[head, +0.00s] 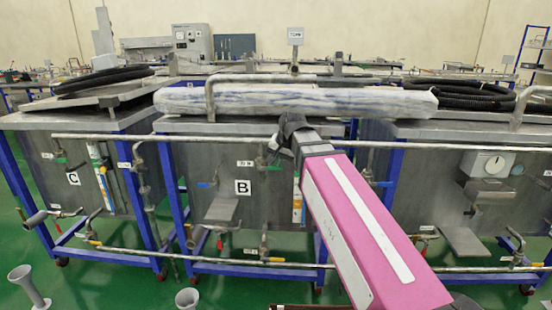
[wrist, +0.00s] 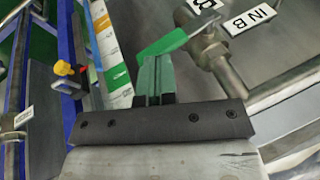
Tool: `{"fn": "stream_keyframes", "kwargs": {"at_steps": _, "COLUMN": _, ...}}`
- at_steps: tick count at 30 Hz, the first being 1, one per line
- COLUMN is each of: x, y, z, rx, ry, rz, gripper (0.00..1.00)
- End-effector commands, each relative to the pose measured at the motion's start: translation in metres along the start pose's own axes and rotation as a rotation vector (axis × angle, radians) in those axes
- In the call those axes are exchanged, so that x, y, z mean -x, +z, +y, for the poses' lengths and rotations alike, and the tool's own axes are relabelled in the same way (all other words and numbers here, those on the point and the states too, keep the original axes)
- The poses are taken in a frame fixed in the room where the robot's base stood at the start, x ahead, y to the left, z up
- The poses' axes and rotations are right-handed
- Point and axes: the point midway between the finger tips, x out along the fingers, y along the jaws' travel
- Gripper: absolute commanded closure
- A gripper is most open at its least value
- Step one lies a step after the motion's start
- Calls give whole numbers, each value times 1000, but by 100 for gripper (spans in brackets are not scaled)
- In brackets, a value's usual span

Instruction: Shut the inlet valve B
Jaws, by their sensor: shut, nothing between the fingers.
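Inlet valve B shows in the wrist view as a metal valve body (wrist: 207,46) with a green lever (wrist: 163,45), beside a white "IN B" label (wrist: 250,18). The lever slants from the valve down to the left. My gripper (wrist: 153,65) is shut and empty, its fingertips right at the lever; I cannot tell whether they touch it. In the head view the green lever (head: 274,168) is small, on the front of the tank marked B (head: 243,187). My gripper (head: 285,138) is just above it there and hides part of the valve.
A metal pipe (head: 400,145) runs across the tank fronts. A wrapped roll (head: 290,102) lies on top of tank B. A blue frame post (head: 172,190) stands at left. A yellow-handled valve (wrist: 65,69) is left in the wrist view. Green floor lies in front.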

Motion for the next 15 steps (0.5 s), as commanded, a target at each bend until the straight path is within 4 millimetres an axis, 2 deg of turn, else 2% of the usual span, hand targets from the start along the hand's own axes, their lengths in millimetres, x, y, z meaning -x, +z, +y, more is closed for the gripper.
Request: {"fn": "stream_keyframes", "kwargs": {"at_steps": 15, "x": -7, "y": 2, "z": 8, "rx": 0, "ry": 2, "rz": 0, "gripper": 100}}
